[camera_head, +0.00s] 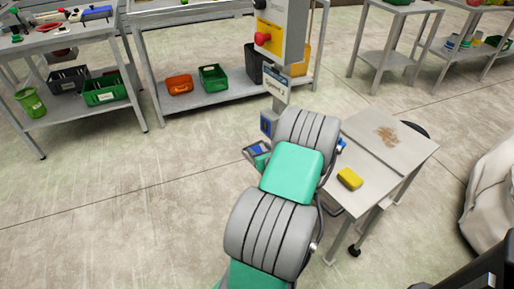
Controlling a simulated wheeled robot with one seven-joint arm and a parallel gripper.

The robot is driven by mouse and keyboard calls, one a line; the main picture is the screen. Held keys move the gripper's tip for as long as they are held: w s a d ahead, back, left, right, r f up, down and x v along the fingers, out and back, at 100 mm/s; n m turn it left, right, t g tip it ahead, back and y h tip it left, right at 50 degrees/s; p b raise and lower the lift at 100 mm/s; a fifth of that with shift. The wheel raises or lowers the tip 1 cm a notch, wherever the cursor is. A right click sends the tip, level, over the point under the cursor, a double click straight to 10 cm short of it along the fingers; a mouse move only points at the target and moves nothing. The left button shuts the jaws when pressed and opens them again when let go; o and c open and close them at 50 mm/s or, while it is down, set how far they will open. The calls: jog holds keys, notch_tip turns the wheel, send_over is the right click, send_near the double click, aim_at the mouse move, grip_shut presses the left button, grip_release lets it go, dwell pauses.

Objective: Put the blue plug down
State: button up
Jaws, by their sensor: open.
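A small bright blue piece (341,143) shows at the right edge of my grey and teal arm, by the left side of the small grey table (415,150). It may be the blue plug, but most of it is hidden by my arm, and I cannot tell whether it touches the table. My gripper is hidden behind my arm links, so its fingers and anything between them do not show.
A grey post with a yellow panel and red button (263,38) stands behind my arm. Shelves with bins (213,77) stand farther back.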

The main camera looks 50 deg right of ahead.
jog(key=p+v, duration=0.1)
jog(key=v, duration=0.8)
jog(key=w+a+r+n+g+y, duration=0.2)
jog(key=w+a+n+y, duration=0.3)
jog(key=a+n, duration=0.6)
jog(key=w+a+r+n+g+y, duration=0.1)
jog(key=w+a+r+n+y, duration=0.15)
jog(key=w+a+n, duration=0.65)
jog(key=s+a+r+n+g, duration=0.3)
jog(key=s+a+n, duration=0.3)
jog(key=a+n, duration=0.5)
jog(key=s+a+r+n+g, duration=0.3)
jog(key=s+a+n, duration=0.4)
jog(key=a+n, duration=0.4)
jog(key=shift+r, duration=0.5)
jog(key=shift+a+h, duration=0.1)
jog(key=shift+h, duration=0.15)
